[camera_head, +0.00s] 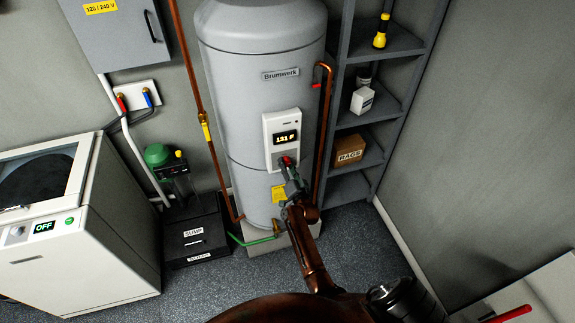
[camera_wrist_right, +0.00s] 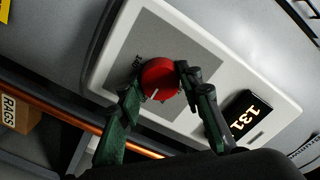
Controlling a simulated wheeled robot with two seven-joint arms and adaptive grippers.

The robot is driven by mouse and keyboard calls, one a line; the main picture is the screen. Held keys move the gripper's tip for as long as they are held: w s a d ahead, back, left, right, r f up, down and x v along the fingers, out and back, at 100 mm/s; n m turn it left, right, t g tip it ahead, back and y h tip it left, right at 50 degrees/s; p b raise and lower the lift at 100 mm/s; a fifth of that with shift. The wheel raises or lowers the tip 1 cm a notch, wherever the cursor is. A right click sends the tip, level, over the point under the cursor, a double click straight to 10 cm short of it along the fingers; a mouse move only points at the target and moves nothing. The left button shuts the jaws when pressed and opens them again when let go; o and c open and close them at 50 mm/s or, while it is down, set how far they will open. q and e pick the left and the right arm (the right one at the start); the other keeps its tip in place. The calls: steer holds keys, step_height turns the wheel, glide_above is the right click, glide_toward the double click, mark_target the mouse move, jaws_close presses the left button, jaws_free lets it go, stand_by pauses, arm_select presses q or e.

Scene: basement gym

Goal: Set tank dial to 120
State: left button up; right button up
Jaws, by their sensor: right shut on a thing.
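The grey water tank (camera_head: 250,90) stands against the wall, with a white control panel (camera_head: 270,127) on its front. The panel's display (camera_head: 286,138) reads 131 F in the head view; the display (camera_wrist_right: 250,115) shows 131 in the right wrist view. The red dial (camera_wrist_right: 160,79) has a white pointer mark and sits on the panel's grey plate. My right gripper (camera_wrist_right: 158,82) is shut on the red dial, one finger on each side of it. In the head view my right gripper (camera_head: 289,167) reaches the dial and partly covers it. My left gripper is not in view.
A copper pipe (camera_head: 325,130) runs close along the tank's right side. The sump (camera_head: 194,232) and a white machine (camera_head: 70,260) are at left.

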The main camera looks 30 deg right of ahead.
steer(key=shift+m, duration=0.3)
steer(key=o, duration=1.1)
steer(key=shift+o, duration=0.3)
steer(key=v, duration=0.7)
steer(key=shift+s, duration=0.3)
